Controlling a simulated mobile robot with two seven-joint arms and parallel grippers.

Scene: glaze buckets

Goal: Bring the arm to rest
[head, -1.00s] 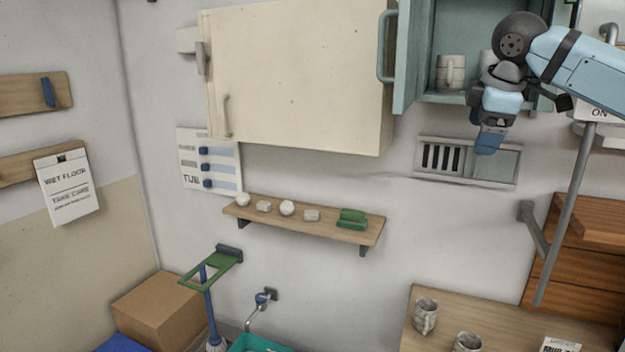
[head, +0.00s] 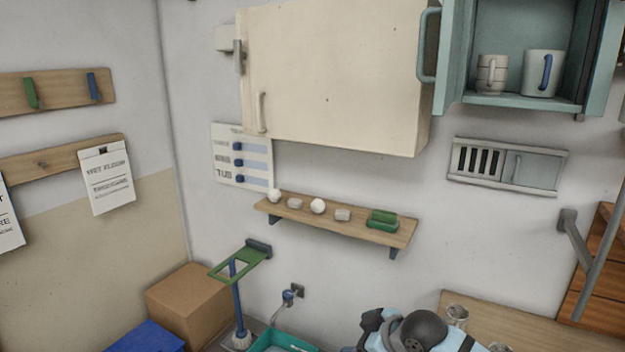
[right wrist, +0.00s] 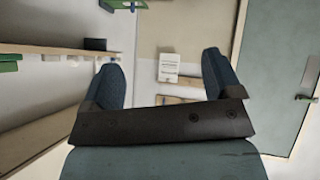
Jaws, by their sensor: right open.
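My right arm shows at the bottom of the head view, low in front of the wooden counter; its fingertips cannot be made out there. In the right wrist view my right gripper (right wrist: 160,85) is open, with its two blue fingers wide apart and nothing between them. My left gripper is not in the head view.
The teal cabinet (head: 453,60) stands open with a ribbed mug (head: 484,75) and a blue-handled mug (head: 535,75) inside. A wall shelf (head: 340,226) holds several small items. Below are a cardboard box (head: 190,305), a teal basin (head: 268,342) and the counter (head: 540,325).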

